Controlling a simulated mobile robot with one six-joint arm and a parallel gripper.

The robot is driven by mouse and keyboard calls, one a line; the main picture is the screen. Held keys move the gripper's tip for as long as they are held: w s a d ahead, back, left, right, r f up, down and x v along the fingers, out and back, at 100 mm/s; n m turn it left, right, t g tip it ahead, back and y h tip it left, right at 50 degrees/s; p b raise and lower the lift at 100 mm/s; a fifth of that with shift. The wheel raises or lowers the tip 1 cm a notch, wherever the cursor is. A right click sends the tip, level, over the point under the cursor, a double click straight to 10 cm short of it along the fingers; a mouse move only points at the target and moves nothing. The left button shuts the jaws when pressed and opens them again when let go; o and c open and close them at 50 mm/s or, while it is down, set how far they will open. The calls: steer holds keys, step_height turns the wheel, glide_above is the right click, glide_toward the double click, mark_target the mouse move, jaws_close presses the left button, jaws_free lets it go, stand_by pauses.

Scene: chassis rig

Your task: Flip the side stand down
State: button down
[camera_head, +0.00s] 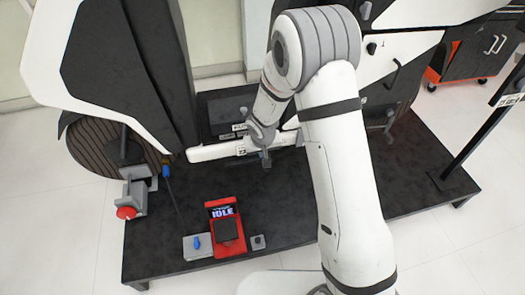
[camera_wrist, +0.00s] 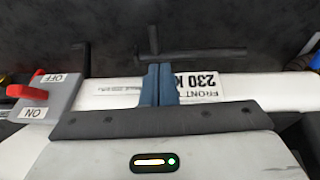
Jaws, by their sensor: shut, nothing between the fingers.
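A thin dark bar with a crosspiece (camera_wrist: 205,52), which looks like the side stand, lies just beyond my fingertips in the wrist view. Its exact pose is hard to tell against the dark platform. My gripper (camera_wrist: 159,68) is shut and empty, its two blue-grey fingers together in front of a white beam (camera_wrist: 115,84) marked "FRONT 230 K". The fingertips appear close to the bar; contact cannot be told.
A dark platform (camera_head: 350,190) carries the rig. A red stand with an "IDLE" screen (camera_head: 224,211) and a grey box with a blue lever (camera_head: 196,245) stand at its front. An ON/OFF switch with a red lever (camera_wrist: 38,92) is left of my gripper. A dark post (camera_head: 480,140) rises right.

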steer(key=b+x, duration=0.1)
steer(key=x, duration=0.3)
steer(key=b+x, duration=0.1)
steer(key=x, duration=0.1)
steer(key=shift+s+d+f+b, duration=0.3)
steer(key=shift+s+d+b, duration=0.05)
steer(key=shift+s+d, duration=0.05)
steer(key=shift+w+d+r+p, duration=0.2)
steer(key=shift+p, duration=1.15)
